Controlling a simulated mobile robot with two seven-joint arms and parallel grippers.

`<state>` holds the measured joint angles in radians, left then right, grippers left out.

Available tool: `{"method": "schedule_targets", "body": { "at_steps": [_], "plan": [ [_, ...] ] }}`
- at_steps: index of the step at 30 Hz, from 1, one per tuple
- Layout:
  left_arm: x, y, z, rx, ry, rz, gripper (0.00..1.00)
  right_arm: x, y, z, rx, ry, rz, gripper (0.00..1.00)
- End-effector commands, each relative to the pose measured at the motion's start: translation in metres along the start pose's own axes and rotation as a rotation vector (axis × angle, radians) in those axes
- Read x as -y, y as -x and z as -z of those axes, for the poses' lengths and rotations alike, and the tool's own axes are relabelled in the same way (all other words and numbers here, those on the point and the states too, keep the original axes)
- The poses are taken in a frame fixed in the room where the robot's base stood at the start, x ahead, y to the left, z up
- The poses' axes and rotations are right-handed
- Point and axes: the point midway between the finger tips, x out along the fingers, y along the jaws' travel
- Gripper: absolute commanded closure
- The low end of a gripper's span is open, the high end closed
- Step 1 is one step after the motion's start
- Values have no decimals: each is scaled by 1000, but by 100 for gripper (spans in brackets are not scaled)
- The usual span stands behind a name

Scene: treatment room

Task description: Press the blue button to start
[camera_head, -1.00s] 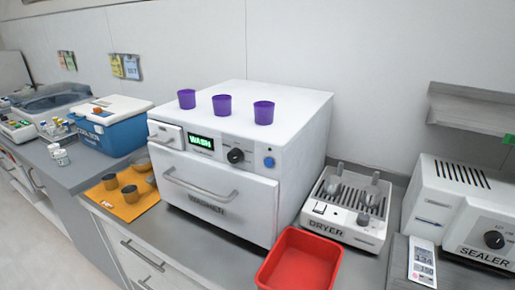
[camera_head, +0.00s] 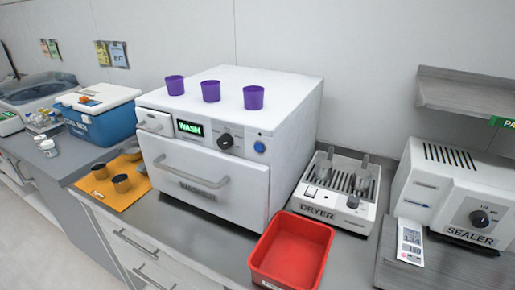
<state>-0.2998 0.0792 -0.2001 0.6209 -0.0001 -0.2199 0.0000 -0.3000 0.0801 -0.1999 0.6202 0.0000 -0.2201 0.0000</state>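The blue button (camera_head: 260,147) is a small round button on the right of the front panel of the white washer (camera_head: 285,110). A black dial (camera_head: 225,141) sits to its left, and a green lit display (camera_head: 189,128) reading WASH is further left. The washer's front door with its bar handle (camera_head: 192,181) looks closed. Neither of my grippers shows in the head view.
Three purple cups (camera_head: 211,91) stand on top of the washer. A red bin (camera_head: 291,252) is on the counter in front, with the dryer (camera_head: 340,192) and sealer (camera_head: 470,205) to the right. An orange mat (camera_head: 128,197) with metal cups lies left.

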Motion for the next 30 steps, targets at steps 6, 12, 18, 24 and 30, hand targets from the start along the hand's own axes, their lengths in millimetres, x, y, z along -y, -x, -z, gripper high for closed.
{"method": "schedule_targets", "body": {
  "at_steps": [6,12,18,24,30],
  "plan": [
    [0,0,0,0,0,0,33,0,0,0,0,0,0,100],
    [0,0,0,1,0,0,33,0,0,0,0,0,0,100],
    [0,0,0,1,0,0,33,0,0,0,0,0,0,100],
    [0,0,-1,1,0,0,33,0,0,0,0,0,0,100],
    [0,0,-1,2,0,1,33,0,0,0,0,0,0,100]
  ]
}}
